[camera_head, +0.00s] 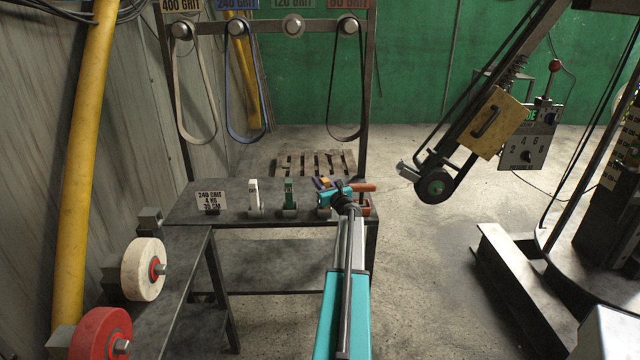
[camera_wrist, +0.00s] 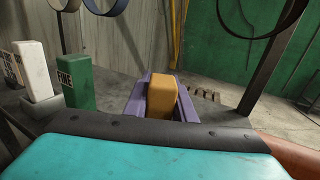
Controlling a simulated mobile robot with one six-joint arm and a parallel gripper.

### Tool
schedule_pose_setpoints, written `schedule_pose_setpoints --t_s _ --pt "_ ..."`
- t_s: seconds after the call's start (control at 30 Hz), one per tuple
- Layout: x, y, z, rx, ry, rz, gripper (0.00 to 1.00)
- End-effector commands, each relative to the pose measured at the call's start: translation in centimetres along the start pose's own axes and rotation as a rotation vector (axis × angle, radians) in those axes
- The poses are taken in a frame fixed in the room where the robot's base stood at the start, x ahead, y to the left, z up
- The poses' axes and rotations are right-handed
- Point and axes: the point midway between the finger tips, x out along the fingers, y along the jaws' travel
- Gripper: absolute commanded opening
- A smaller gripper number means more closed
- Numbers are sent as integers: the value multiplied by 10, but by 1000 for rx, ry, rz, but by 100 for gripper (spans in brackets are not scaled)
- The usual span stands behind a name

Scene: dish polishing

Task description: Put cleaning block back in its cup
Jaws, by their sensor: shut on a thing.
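My gripper (camera_head: 321,184) has purple jaws and is above the far table, near its right end. In the wrist view my gripper (camera_wrist: 160,100) is shut on a tan-orange cleaning block (camera_wrist: 161,93), with one jaw on each side. The block (camera_head: 326,181) looks small and partly covered in the head view. A dark cup (camera_head: 324,212) stands on the table just below my gripper, partly hidden by my arm. I cannot see into it. The block appears to be above the cup, but the gap between them is unclear.
A white block (camera_head: 253,192) and a green block (camera_head: 288,191) stand in dark cups to the left. A grit sign (camera_head: 211,201) is farther left. A reddish-brown thing (camera_head: 365,209) is at the table's right end. A belt grinder (camera_head: 437,186) hangs at the right.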

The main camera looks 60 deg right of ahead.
Motion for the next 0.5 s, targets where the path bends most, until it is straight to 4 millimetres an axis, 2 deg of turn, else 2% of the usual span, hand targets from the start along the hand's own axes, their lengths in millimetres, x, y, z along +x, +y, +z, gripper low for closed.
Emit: schedule_pose_setpoints --t_s 0.23,0.27,0.3,0.37,0.5 --pt "0 0 -3 0 -1 0 2" --pt "0 0 -3 0 -1 0 27" --pt "0 0 -3 0 -1 0 33" --pt "0 -1 -3 0 -1 -1 44" --pt "0 -1 -3 0 0 -1 45"
